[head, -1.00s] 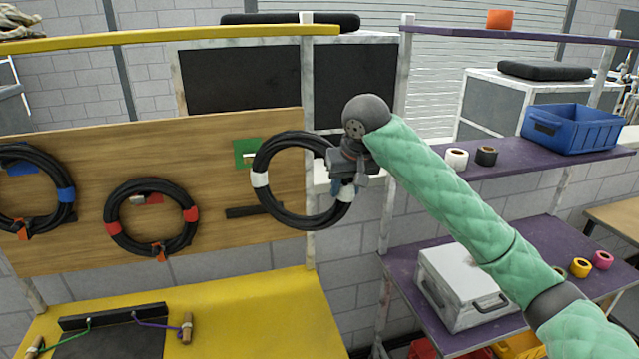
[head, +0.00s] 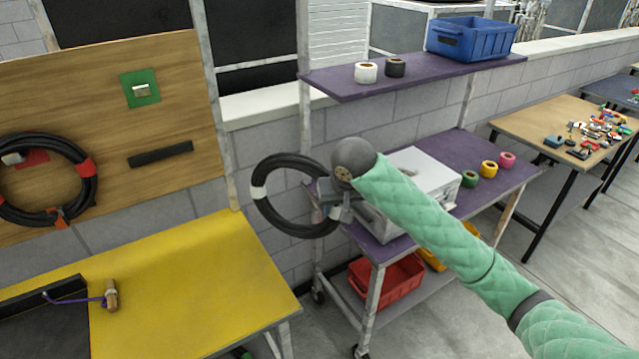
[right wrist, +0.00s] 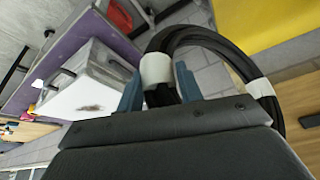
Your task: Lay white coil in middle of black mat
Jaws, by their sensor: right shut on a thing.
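The white coil (head: 275,218) is a black cable ring with white tape bands. It hangs upright in the air between the yellow table and the purple cart. My right gripper (head: 330,193) is shut on the coil's right side. In the right wrist view the blue fingers (right wrist: 160,88) close around the coil (right wrist: 208,38) at a white band. The black mat (head: 45,332) lies on the yellow table at the lower left, partly cut off by the picture's edge. My left gripper is not in view.
The yellow table (head: 190,285) has a bare right side. A wooden handle with purple cord (head: 110,295) is by the mat. A red-banded coil (head: 88,190) hangs on the wooden board, beside an empty green hook plate (head: 140,88). The purple cart (head: 480,150) carries a silver case (head: 425,170).

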